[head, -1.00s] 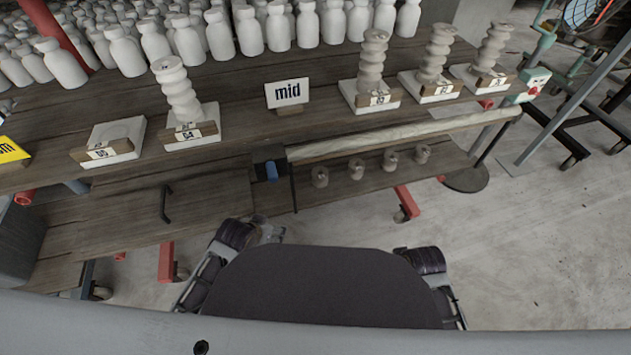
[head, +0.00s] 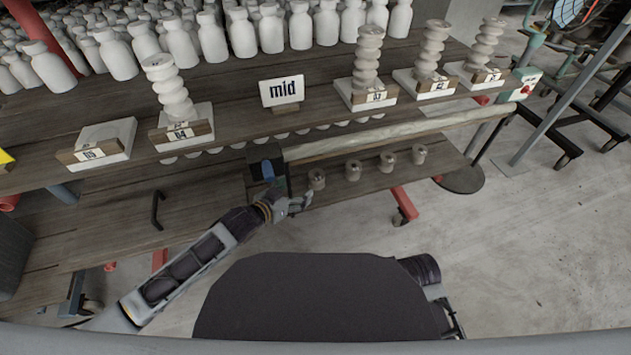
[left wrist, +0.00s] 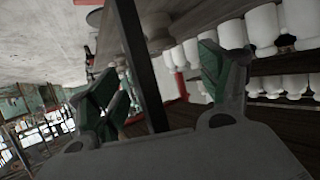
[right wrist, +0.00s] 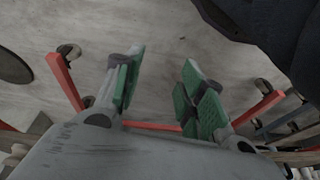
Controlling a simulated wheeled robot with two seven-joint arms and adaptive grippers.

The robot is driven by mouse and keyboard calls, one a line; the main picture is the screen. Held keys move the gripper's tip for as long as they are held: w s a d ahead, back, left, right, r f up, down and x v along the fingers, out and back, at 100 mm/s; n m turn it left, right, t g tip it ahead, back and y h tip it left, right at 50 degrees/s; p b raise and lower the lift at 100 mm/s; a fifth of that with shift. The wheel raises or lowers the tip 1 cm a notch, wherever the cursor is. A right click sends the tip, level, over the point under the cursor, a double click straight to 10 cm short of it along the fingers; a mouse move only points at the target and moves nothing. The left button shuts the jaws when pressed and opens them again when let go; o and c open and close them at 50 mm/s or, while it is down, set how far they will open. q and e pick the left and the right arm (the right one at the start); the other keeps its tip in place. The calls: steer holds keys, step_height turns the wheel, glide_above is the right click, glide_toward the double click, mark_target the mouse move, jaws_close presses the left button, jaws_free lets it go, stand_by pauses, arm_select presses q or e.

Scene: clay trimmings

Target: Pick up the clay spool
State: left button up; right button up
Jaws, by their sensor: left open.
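Several small grey spool-shaped clay pieces stand in a row on the lower shelf; the leftmost clay spool (head: 317,179) is nearest my left gripper (head: 300,203). The others, such as the rightmost spool (head: 419,154), stand to its right. My left gripper is open, just in front of and left of the leftmost spool, and seems apart from it. In the left wrist view its green-padded fingers are spread, with a dark upright post (left wrist: 140,65) between them and a pale rounded piece (left wrist: 156,28) beyond. My right gripper (right wrist: 160,80) is open and empty over the floor.
Tall ribbed clay columns on numbered blocks (head: 185,127) and a "mid" sign (head: 282,91) stand on the upper shelf (head: 235,120). A pale roller (head: 400,133) runs above the spools. White bottles (head: 213,42) fill the back.

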mark_target(317, 176)
arm_select(q)
steer(key=shift+r, duration=0.1)
arm_select(e)
steer(key=shift+a, duration=0.1)
arm_select(q)
steer(key=shift+w+d, duration=0.1)
steer(key=shift+b+x, duration=0.65)
steer(key=shift+x, duration=1.25)
steer(key=shift+b+x, duration=0.35)
steer(key=shift+x, duration=1.55)
steer(key=shift+w+d+b, duration=0.25)
steer(key=shift+w+b, duration=0.1)
arm_select(e)
steer(key=shift+s+a+r+t+y, duration=0.1)
steer(key=shift+a+r+t+y, duration=0.1)
steer(key=shift+r, duration=0.3)
steer(key=shift+s+a+r+t+y, duration=0.1)
steer(key=shift+a+r+t, duration=0.1)
steer(key=shift+r, duration=0.3)
arm_select(q)
steer(key=shift+w+f, duration=0.1)
steer(key=shift+f, duration=0.1)
arm_select(e)
steer(key=shift+w, duration=0.2)
